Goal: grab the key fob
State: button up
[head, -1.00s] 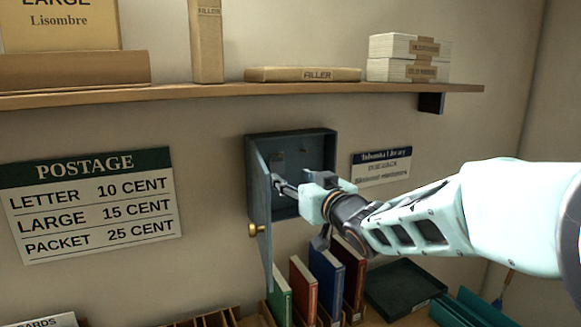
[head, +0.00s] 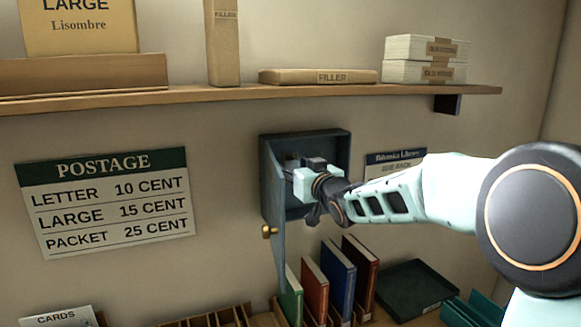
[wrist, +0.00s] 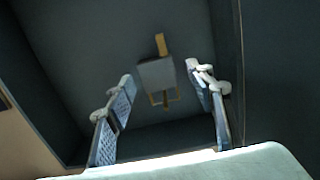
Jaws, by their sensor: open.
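A small dark wall cabinet (head: 340,172) has its door (head: 272,200) swung open to the left. In the wrist view, a small grey block (wrist: 156,74) with brass-coloured parts above and below it is at the cabinet's back; it looks like the key fob, hanging from a hook. My gripper (wrist: 160,77) is open, with one finger on each side of the grey block in the picture. I cannot tell how far short of it the fingertips are. In the head view my gripper (head: 292,170) is inside the cabinet opening and hides the fob.
The open door stands close to the left of my gripper. A shelf (head: 220,94) with boxes runs above. Upright books (head: 338,280) and a dark tray (head: 412,288) are below. A postage sign (head: 108,205) hangs left.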

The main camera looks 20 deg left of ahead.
jog(key=shift+c, duration=0.2)
jog(key=c, duration=1)
